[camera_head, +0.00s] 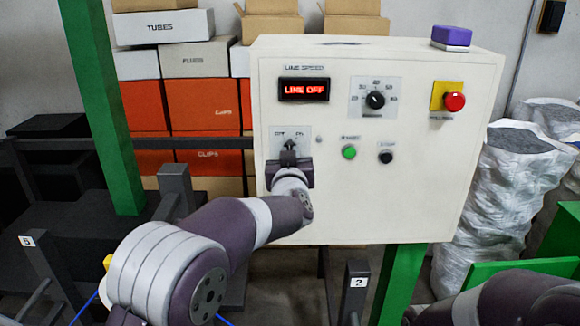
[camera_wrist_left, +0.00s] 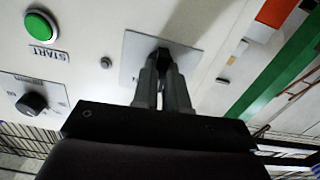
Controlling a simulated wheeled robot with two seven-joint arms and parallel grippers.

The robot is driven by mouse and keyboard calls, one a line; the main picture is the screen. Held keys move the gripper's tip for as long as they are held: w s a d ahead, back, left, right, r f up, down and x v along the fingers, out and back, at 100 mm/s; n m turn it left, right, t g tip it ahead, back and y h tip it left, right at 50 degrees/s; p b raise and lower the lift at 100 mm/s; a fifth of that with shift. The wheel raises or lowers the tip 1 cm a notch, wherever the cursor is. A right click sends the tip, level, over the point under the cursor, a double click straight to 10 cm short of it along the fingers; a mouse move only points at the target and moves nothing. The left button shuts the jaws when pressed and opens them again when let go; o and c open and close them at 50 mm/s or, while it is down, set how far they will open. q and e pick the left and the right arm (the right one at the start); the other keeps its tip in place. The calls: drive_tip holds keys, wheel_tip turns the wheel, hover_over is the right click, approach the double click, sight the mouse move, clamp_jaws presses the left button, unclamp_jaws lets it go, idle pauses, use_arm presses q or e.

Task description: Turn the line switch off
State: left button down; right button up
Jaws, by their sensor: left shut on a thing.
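The line switch has a dark knob (camera_wrist_left: 163,53) on a grey plate (camera_head: 279,132) at the left of the cream control panel (camera_head: 400,205). My left gripper (camera_head: 289,152) is in front of this plate, with its fingers shut on the knob. In the left wrist view the two fingers (camera_wrist_left: 163,88) close around the knob and hide most of it. In the head view the knob's exact angle is hard to tell behind the gripper. The display (camera_head: 304,89) above reads "LINE OFF" in red. My right arm shows at the lower right, with its gripper out of view.
Right of the switch are a green start button (camera_head: 349,152) and a black stop button (camera_head: 386,157). Above them are a speed dial (camera_head: 376,100) and a red emergency button (camera_head: 455,102). A purple box (camera_head: 451,36) sits on the panel top. A green post (camera_head: 104,110) stands left.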

use_arm(q)
drive_tip(key=n+b, duration=0.2)
drive_tip(key=n, duration=0.2)
drive_tip(key=shift+r+n+b, duration=0.1)
drive_tip(key=shift+n+b, duration=0.25)
drive_tip(key=shift+n, duration=0.05)
drive_tip(key=shift+r, duration=0.1)
idle(0.3)
drive_tip(key=c, duration=1.2)
unclamp_jaws()
drive_tip(key=shift+o, duration=0.2)
drive_tip(key=shift+s, duration=0.1)
drive_tip(key=s+b, duration=0.4)
drive_tip(key=s, duration=0.8)
drive_tip(key=shift+s, duration=0.3)
